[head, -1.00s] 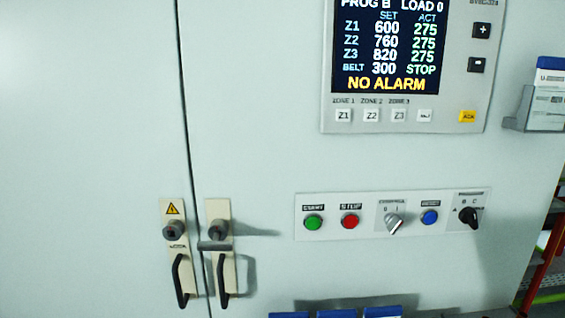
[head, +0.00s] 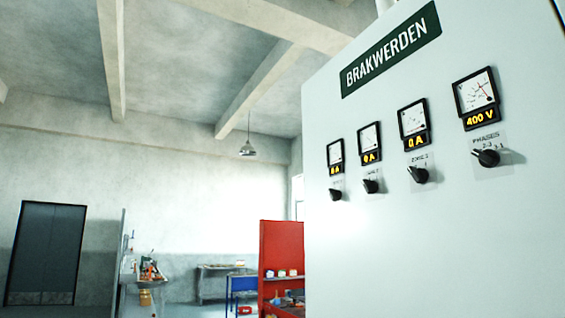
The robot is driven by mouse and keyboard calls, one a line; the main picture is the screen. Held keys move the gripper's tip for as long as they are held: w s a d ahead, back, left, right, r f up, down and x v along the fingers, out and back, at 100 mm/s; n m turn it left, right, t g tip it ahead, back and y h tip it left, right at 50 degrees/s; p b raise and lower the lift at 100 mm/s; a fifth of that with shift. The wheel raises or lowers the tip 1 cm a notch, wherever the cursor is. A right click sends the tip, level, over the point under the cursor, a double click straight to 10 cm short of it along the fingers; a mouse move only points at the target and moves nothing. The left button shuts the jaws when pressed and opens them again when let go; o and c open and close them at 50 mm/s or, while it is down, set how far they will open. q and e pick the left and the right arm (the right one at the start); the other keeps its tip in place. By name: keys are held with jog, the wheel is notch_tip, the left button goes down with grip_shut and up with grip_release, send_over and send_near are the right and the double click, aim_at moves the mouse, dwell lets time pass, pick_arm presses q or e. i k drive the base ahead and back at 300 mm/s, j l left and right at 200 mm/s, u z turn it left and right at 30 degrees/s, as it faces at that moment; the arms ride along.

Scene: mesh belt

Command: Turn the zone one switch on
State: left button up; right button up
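A white cabinet (head: 420,230) fills the right of the head view. On its face is a row of black rotary switches under meters. The leftmost switch (head: 335,194) sits below a meter reading 0 A; its small label is too blurred to read. The second switch (head: 371,186) and third switch (head: 418,175) also sit under 0 A meters, and the third's label looks like a zone label. The rightmost switch (head: 487,157) is labelled PHASES, below a 400 V meter (head: 476,97). Neither gripper is in view.
A dark green BRAKWERDEN plate (head: 391,50) is above the meters. Left of the cabinet stand a red panel (head: 281,256), a blue table (head: 241,285) and a cluttered workbench (head: 147,275). A dark door (head: 46,253) is in the far wall.

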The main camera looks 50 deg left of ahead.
aim_at(334, 195)
jog(key=u, duration=1.3)
jog(key=i+j+u, duration=0.3)
jog(key=i+j, duration=0.15)
